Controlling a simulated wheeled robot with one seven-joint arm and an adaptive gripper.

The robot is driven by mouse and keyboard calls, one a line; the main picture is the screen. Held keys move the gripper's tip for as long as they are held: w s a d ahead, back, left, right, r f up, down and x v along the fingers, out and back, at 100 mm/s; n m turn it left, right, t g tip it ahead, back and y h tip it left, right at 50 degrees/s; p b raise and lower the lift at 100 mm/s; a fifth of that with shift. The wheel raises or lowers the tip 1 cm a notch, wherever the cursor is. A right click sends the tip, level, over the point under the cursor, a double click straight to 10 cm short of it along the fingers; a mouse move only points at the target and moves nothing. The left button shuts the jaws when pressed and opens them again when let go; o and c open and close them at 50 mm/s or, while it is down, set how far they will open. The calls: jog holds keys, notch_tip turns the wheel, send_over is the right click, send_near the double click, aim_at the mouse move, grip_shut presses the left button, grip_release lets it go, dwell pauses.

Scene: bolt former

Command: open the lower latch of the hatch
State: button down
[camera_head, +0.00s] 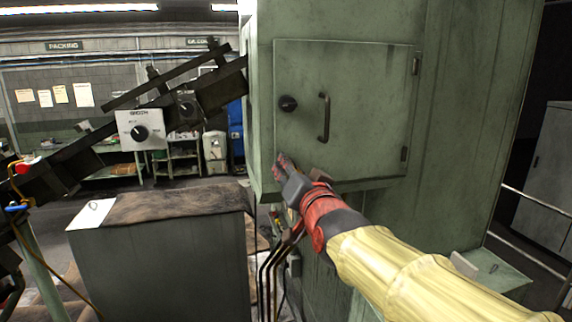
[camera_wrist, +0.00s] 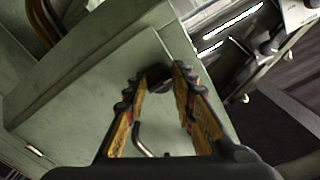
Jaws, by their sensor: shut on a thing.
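The green hatch (camera_head: 350,70) is a flat door on the machine's front, and it looks closed. The upper latch, a round black knob (camera_head: 288,103), sits at its left edge, left of the curved bar handle (camera_head: 324,118). My gripper (camera_head: 283,164) is at the hatch's lower left corner. In the wrist view its fingers (camera_wrist: 158,72) are shut on a black knob, the lower latch (camera_wrist: 157,78), at the hatch's edge. My gripper hides this latch in the head view. The handle also shows in the wrist view (camera_wrist: 143,138), below the fingers.
Hinges (camera_head: 416,64) are on the hatch's right side. A grey cabinet with a brown cloth (camera_head: 170,203) stands at the left. A dark sloping beam (camera_head: 85,155) carries a switch box (camera_head: 140,130). Pipes (camera_head: 272,272) run below my gripper.

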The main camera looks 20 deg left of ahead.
jog(key=shift+b, duration=0.35)
jog(key=m+b, duration=0.7)
jog(key=m, duration=0.4)
jog(key=c, duration=1.3)
grip_release()
jog(key=shift+o, duration=0.2)
jog(key=p+v, duration=0.1)
jog(key=v, duration=0.7)
